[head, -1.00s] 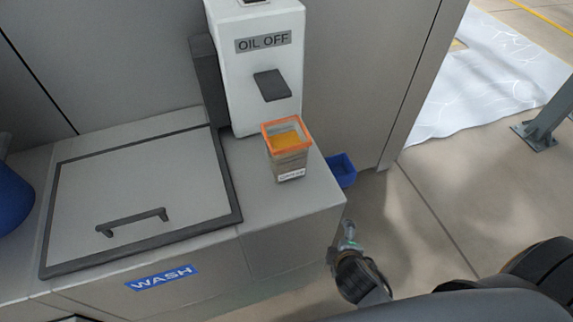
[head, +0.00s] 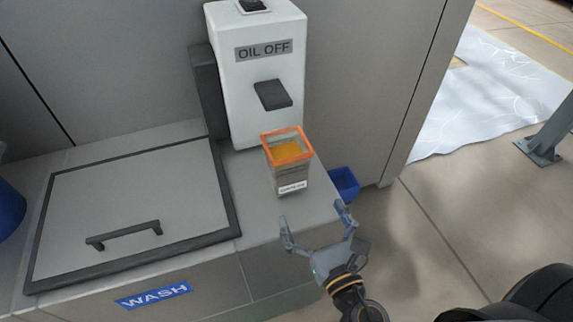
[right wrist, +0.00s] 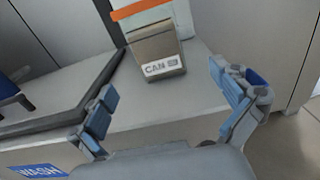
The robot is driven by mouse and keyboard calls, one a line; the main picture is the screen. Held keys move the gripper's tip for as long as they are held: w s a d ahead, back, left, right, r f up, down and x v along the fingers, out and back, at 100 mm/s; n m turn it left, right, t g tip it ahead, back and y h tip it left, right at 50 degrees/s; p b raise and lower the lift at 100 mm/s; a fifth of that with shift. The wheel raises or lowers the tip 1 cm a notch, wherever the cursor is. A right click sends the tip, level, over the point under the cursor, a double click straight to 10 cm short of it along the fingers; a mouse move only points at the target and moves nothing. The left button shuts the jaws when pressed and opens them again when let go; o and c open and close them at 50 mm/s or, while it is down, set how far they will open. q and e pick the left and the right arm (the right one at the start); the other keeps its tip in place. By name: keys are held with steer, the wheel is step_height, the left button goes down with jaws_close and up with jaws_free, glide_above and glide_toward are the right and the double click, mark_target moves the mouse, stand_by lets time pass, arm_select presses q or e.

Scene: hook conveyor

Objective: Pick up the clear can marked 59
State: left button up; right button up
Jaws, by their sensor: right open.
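A clear can with an orange rim (head: 290,178) stands upright on the counter, below the dispenser marked OIL OFF. Something orange-yellow shows inside its top. In the right wrist view the can (right wrist: 155,50) carries a white label reading CAN and a number too blurred to read. My right gripper (head: 315,215) is open and empty, just in front of the can near the counter's front edge. In the right wrist view the can stands beyond and between the spread fingers of the right gripper (right wrist: 168,95), apart from them. My left gripper is not in view.
The white OIL OFF dispenser (head: 262,110) stands behind the can. A dark-framed lid with a handle (head: 125,236) lies left, above the WASH sign (head: 153,295). A blue bin (head: 344,183) is right of the counter. Floor at the right is mostly clear.

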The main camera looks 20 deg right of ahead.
mark_target(295, 179)
steer(key=w+p, duration=0.1)
steer(key=w, duration=0.2)
steer(key=w+p, duration=0.1)
steer(key=w, duration=0.3)
steer(key=shift+w+a+r, duration=0.15)
steer(key=shift+w+a, duration=0.05)
steer(key=shift+w, duration=0.05)
steer(key=shift+w+a+p, duration=0.15)
steer(key=shift+w+p, duration=0.2)
steer(key=shift+w, duration=1.15)
steer(key=shift+w+a+p, duration=0.15)
steer(key=shift+w+p, duration=0.15)
steer(key=shift+w, duration=1.2)
steer(key=c, duration=1.5)
steer(key=shift+r, duration=0.1)
steer(key=shift+c, duration=1.3)
steer(key=shift+r, duration=0.1)
